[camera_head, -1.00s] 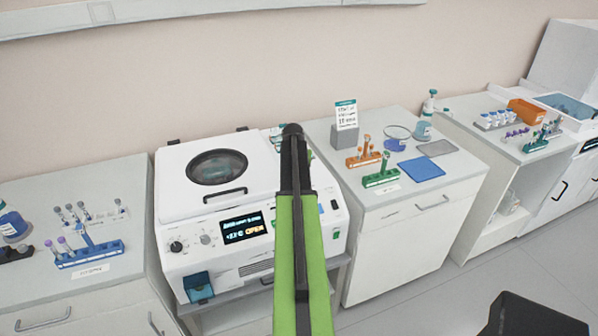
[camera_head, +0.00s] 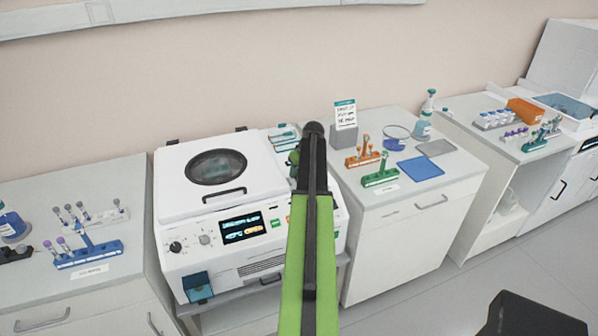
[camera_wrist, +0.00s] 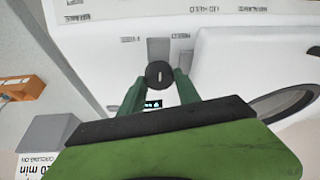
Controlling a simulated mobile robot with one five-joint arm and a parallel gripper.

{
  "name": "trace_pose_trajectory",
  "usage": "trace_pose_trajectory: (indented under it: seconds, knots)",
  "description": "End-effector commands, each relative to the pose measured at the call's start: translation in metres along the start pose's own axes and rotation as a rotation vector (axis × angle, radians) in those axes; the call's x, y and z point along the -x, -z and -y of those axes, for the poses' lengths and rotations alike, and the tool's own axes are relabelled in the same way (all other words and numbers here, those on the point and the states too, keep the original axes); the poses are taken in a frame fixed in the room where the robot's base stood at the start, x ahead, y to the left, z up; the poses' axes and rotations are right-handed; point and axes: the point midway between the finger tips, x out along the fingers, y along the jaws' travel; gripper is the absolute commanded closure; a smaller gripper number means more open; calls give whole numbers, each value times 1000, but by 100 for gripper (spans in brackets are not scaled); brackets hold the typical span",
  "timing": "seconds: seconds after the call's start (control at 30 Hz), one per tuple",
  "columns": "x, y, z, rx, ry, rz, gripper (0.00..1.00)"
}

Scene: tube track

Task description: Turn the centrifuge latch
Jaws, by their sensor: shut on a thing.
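The white centrifuge (camera_head: 180,215) stands left of centre in the head view, its lid (camera_head: 258,178) down, with a round dark window and a bar handle. A lit display (camera_head: 242,229) is on its front. In the wrist view, the latch (camera_wrist: 159,73) is a round black knob with a short white mark, beside the lid. My gripper (camera_wrist: 160,80) is shut on it, one dark green finger on each side. In the head view my arm hides the latch and most of the gripper; a bit of green gripper shows just left of the arm.
Right of the centrifuge, a cabinet (camera_head: 400,217) carries an orange rack (camera_head: 363,160), a green rack (camera_head: 380,178), a blue mat (camera_head: 420,168) and a sign (camera_head: 345,115). A blue tube rack (camera_head: 90,255) is on the left bench.

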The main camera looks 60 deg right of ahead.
Motion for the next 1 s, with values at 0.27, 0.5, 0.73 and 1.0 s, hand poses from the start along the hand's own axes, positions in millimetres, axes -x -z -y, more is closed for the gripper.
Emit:
trace_pose_trajectory:
  seconds: [0.27,0.5,0.73,1.0]
  knots:
    - [0,-4,-2,44,18,9,100]
    - [0,-4,-2,47,19,9,100]
    - [0,-3,-2,46,18,8,51]
    - [0,-2,-1,46,19,4,39]
